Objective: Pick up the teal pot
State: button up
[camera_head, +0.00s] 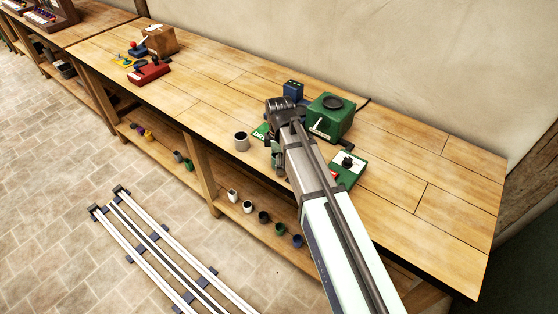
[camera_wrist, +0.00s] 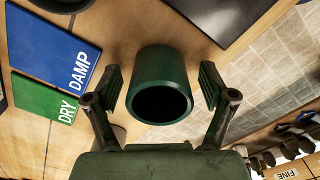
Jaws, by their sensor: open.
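The teal pot (camera_wrist: 160,72) is a dark green-teal cylinder with a dark open mouth, seen in the wrist view. It lies between the two fingers of my gripper (camera_wrist: 160,88), with a visible gap on each side. My gripper is open and holds nothing. In the head view my gripper (camera_head: 277,158) points down over the bench near its front edge. There my arm and gripper mostly hide the teal pot, and I cannot make it out clearly.
A light grey pot (camera_head: 241,142) stands left of my gripper. A green machine (camera_head: 330,117), a blue box (camera_head: 293,90) and a green device (camera_head: 347,169) stand close by. The DAMP card (camera_wrist: 55,45) and DRY card (camera_wrist: 45,100) lie on the bench. The bench left of the grey pot is clear.

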jog(key=shift+c, duration=0.4)
grip_shut()
jog(key=shift+r, duration=0.15)
